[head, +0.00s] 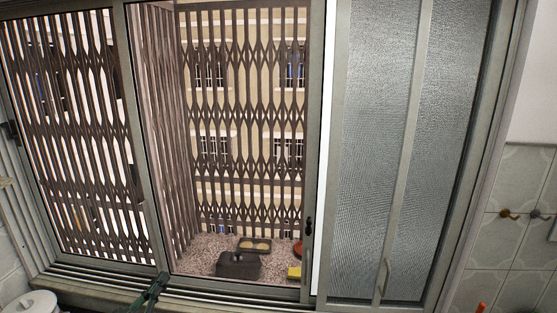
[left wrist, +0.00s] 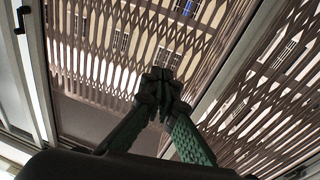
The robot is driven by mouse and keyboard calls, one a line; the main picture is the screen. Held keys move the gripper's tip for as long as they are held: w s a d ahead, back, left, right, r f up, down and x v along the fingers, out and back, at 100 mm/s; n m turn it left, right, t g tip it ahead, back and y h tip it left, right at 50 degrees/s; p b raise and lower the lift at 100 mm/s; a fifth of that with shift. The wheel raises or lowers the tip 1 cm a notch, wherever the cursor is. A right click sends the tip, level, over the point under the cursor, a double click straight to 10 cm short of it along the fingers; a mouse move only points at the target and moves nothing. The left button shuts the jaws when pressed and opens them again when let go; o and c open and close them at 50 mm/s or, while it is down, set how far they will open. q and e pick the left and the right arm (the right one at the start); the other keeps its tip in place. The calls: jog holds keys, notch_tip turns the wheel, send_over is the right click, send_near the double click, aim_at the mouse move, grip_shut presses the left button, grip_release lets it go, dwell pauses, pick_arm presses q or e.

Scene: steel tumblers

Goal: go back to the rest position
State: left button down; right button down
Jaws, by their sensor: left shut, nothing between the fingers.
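My left gripper (head: 157,284) shows at the bottom of the head view, in front of the lower window frame, pointing up. In the left wrist view its dark fingertips (left wrist: 161,90) meet, with green finger links below them. It is shut and empty. Beyond the fingertips I see only window frame, lattice and the building outside. My right gripper is in neither view. No steel tumbler is in sight.
A sliding window (head: 318,150) fills the head view, its frosted panes (head: 375,140) at right. Behind it is a metal lattice (head: 245,120). A dark box (head: 238,267) and a yellow item (head: 294,273) lie on the speckled ledge (head: 195,262). A white round object (head: 30,303) stands bottom left.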

pick_arm(q)
jog(key=s+f+g+y, duration=0.1)
jog(key=s+f+g, duration=0.3)
jog(key=f, duration=0.6)
jog(key=s+a+f+n+g+y, duration=0.1)
jog(key=s+f+g+y, duration=0.1)
jog(key=s+f, duration=0.65)
jog(key=s+f+g+y, duration=0.1)
jog(key=s+f+g, duration=0.15)
jog(key=f, duration=0.95)
jog(key=s+a+f+n+g+y, duration=0.1)
jog(key=s+f+g, duration=0.45)
jog(key=s, duration=0.75)
jog(key=s+f+g+y, duration=0.1)
jog(key=s+f+g, duration=0.1)
jog(key=s+f, duration=0.85)
jog(key=s+d+f+g, duration=0.1)
jog(key=s+f, duration=0.1)
jog(key=f, duration=1.1)
jog(key=s+f, duration=0.3)
jog(key=f, duration=1.1)
jog(key=s+f+m+g, duration=0.1)
jog(key=s+f, duration=1.5)
jog(key=s, duration=0.3)
jog(key=shift+d+f+h, duration=0.15)
jog(key=shift+f+h, duration=0.2)
jog(key=shift+h, duration=0.05)
